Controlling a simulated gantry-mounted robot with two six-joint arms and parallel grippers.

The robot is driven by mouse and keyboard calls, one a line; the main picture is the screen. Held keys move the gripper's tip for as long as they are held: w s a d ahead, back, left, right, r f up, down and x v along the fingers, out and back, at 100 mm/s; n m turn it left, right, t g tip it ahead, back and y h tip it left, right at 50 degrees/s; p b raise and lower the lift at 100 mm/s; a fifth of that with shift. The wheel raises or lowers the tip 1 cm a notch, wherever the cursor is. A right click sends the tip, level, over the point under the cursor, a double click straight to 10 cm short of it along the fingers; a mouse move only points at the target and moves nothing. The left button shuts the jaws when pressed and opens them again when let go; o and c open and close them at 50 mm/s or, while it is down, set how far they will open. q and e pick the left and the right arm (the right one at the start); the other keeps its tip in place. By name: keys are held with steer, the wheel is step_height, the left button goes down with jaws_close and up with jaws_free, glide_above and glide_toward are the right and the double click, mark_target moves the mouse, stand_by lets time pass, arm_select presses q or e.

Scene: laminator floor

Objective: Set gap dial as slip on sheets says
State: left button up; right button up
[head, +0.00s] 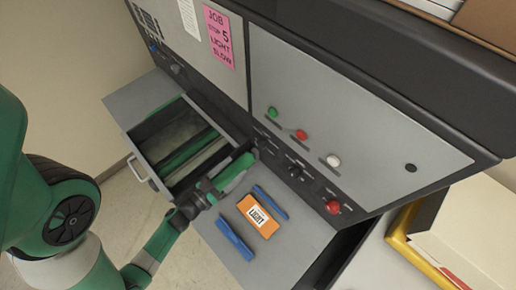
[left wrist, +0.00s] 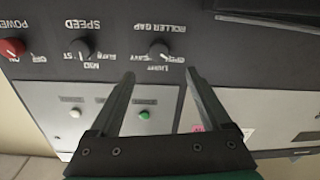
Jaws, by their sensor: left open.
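The roller gap dial (left wrist: 160,50) is a small dark knob, upside down in the left wrist view, with marks for light, heavy and another word hard to read. Its pointer setting cannot be made out. My left gripper (left wrist: 160,73) is open, its fingertips either side of the dial's line and apparently short of it. In the head view the left gripper (head: 250,155) is at the dark control strip and hides the dial area. An orange item (head: 258,216) bears a white slip (head: 258,214) reading LIGHT. My right gripper is not in view.
A speed dial (left wrist: 81,48) and red power knob (left wrist: 12,48) share the strip. Blue bars (head: 235,239) flank the orange item. An open drawer (head: 150,125) lies left. A yellow-edged tray (head: 402,235) stands right.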

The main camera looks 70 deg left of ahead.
mark_target(259, 147)
arm_select(q)
steer(key=b+x, duration=0.2)
steer(key=x, duration=0.9)
steer(key=shift+w, duration=0.3)
jaws_close()
